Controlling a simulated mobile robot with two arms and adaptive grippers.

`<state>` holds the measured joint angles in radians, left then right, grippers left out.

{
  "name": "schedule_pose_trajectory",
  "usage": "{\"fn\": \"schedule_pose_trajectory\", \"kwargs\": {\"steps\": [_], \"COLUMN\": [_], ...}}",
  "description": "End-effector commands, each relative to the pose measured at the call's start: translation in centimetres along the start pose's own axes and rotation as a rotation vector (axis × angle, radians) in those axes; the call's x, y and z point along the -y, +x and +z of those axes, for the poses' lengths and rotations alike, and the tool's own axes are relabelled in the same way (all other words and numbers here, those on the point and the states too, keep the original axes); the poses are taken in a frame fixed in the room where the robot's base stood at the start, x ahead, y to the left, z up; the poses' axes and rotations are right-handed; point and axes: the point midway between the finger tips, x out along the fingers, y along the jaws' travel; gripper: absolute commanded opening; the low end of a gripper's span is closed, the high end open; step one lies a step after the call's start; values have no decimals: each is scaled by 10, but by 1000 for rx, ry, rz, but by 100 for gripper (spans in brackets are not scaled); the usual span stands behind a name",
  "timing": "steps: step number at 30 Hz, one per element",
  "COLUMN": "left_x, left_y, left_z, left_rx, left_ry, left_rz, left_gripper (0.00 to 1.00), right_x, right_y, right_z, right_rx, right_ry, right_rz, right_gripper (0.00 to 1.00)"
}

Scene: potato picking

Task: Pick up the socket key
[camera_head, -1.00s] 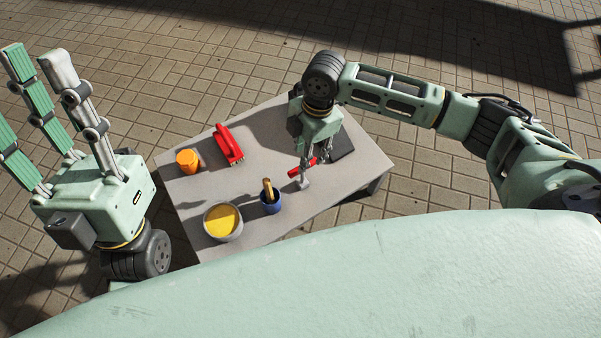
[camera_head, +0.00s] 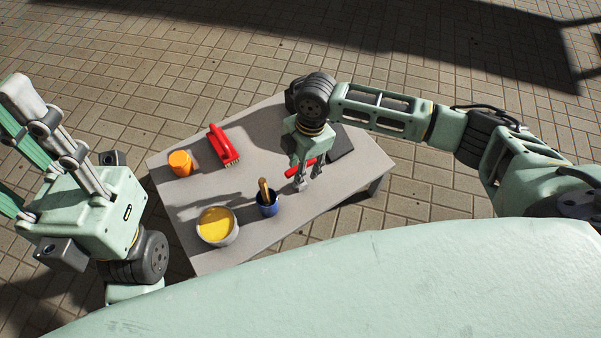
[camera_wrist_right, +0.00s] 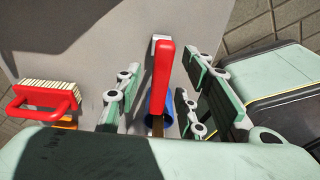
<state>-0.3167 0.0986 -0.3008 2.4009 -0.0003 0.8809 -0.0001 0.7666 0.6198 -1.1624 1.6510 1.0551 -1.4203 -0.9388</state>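A red-handled tool (camera_head: 300,169) with a flat metal end lies on the grey table (camera_head: 205,259). In the right wrist view its handle (camera_wrist_right: 163,75) runs between my right gripper's fingers. I cannot tell whether it is the socket key; nothing else in view clearly looks like one. My right gripper (camera_head: 309,174) points down over the tool. In the wrist view its fingers (camera_wrist_right: 161,70) are open on both sides of the handle, with gaps showing. My left gripper (camera_head: 14,105) is open and empty off the table's left side, its fingers partly cut off.
On the table are an orange cup (camera_head: 180,163), a red brush (camera_head: 222,146), a bowl of yellow paint (camera_head: 216,226) and a blue cup (camera_head: 267,207) holding a brush, close to the tool. A dark flat object (camera_head: 341,143) lies behind my right gripper.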

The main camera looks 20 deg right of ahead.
Motion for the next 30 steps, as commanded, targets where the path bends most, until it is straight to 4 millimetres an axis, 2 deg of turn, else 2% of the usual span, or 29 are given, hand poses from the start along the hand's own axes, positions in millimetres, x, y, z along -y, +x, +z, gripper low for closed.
{"fn": "schedule_pose_trajectory", "kwargs": {"steps": [1,13,25,30], "left_x": [0,0,0,0], "left_y": [0,0,0,5], "left_z": [0,-1,-2,-3], "left_rx": [0,2,0,-2], "left_ry": [0,-1,0,0], "left_rz": [0,-2,-2,-3], "left_gripper": [40,40,40,40], "right_x": [0,0,0,0], "right_y": [0,0,-1,-9], "right_z": [0,0,0,-1], "right_rx": [0,0,0,0], "right_ry": [0,0,0,0], "right_rz": [0,0,1,2], "right_gripper": [34,0,0,0]}}
